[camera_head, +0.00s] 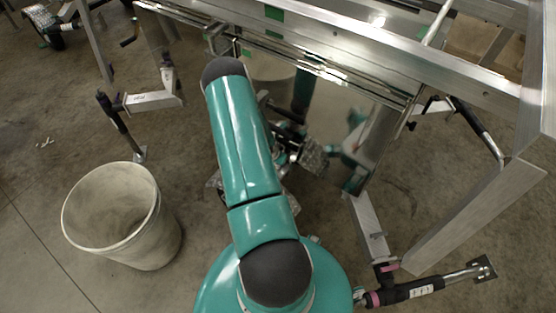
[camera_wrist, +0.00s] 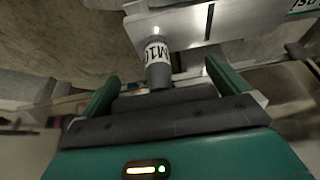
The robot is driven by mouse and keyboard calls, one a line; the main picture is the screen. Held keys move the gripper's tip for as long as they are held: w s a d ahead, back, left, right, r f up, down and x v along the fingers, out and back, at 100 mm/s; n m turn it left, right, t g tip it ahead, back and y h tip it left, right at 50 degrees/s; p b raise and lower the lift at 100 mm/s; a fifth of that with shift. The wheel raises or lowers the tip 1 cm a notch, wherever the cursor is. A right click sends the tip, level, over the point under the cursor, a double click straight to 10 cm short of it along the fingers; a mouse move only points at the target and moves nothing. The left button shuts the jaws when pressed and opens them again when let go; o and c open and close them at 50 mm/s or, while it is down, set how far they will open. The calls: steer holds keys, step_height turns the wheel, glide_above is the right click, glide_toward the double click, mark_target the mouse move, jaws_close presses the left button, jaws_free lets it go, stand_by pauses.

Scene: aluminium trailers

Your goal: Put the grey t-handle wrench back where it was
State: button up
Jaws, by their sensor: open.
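A grey upright cylinder with a white label reading "M10" shows in the wrist view and looks like part of the grey t-handle wrench (camera_wrist: 158,74). Its top meets or lies just in front of a bright aluminium piece (camera_wrist: 185,25). My gripper (camera_wrist: 162,70) is open, with one teal finger on each side of the cylinder in the picture. I cannot tell whether the fingers touch it or how deep it sits between them. In the head view my arm hides the gripper, and I cannot make out the wrench there.
An aluminium trailer frame (camera_head: 400,55) spans the top and right of the head view, close to my arm. A pale open bucket (camera_head: 163,240) stands on the floor at left. A stand with a dark handle (camera_head: 150,101) is behind it. Floor between is clear.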

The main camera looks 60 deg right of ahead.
steer(key=v, duration=1.2)
steer(key=shift+r, duration=0.2)
steer(key=w+a+r+n+t+y, duration=0.1)
steer(key=w+a+r+n+t, duration=0.15)
steer(key=w+a+r, duration=0.65)
steer(key=w+a+r+n+t+y, duration=0.1)
steer(key=w+a+r+n+t, duration=0.15)
steer(key=w+a+r, duration=0.55)
steer(key=a+r+n+y, duration=0.2)
steer(key=a+r+n, duration=0.4)
steer(key=a+r, duration=0.7)
steer(key=s+a+r+n+t, duration=0.1)
steer(key=s+a+r+n, duration=0.7)
steer(key=s+a+r, duration=0.6)
steer(key=shift+a+r+n+y, duration=0.2)
steer(key=shift+r+n+y, duration=0.1)
steer(key=shift+r+n, duration=0.15)
